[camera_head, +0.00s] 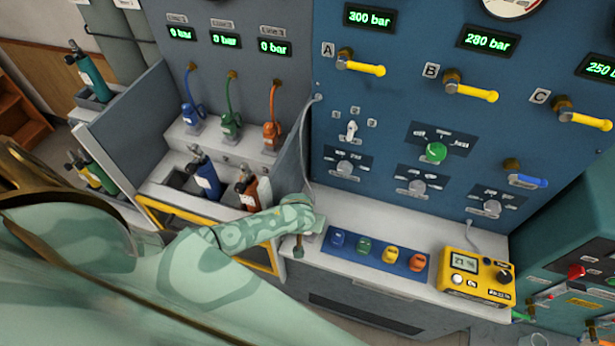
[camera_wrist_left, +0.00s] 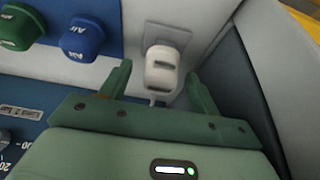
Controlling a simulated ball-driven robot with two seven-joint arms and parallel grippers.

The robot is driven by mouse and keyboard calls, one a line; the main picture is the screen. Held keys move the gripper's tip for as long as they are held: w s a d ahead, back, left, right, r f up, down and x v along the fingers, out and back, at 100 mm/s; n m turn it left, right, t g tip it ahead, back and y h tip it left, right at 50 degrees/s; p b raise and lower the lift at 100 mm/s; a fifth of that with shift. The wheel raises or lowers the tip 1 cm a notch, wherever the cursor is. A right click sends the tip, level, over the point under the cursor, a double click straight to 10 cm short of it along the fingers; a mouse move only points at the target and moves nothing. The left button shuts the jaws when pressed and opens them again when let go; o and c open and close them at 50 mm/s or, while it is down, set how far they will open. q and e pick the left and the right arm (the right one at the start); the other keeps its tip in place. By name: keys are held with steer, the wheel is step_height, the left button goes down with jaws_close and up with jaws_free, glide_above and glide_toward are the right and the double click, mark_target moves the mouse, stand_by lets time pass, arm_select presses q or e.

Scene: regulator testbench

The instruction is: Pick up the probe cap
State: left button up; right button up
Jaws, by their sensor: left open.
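In the left wrist view a white rounded piece with dark slots (camera_wrist_left: 162,68), which looks like the probe cap, sits against a pale mount (camera_wrist_left: 166,36). A thin white cord or stem shows below it. My left gripper (camera_wrist_left: 160,80) is open, with one green finger on each side of the white piece. I see gaps beside it, so it does not look gripped. In the head view my left arm reaches to the left end of the bench ledge, with the gripper (camera_head: 308,232) there; the arm hides the white piece. My right gripper is not in view.
A yellow meter (camera_head: 477,277) stands at the right. A grey partition (camera_wrist_left: 240,90) lies close to the gripper's right side.

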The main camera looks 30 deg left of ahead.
arm_select(q)
steer(key=shift+r, duration=0.1)
steer(key=shift+c, duration=1)
steer(key=c, duration=0.9)
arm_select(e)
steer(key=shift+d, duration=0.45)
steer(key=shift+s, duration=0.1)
arm_select(q)
steer(key=shift+r, duration=0.15)
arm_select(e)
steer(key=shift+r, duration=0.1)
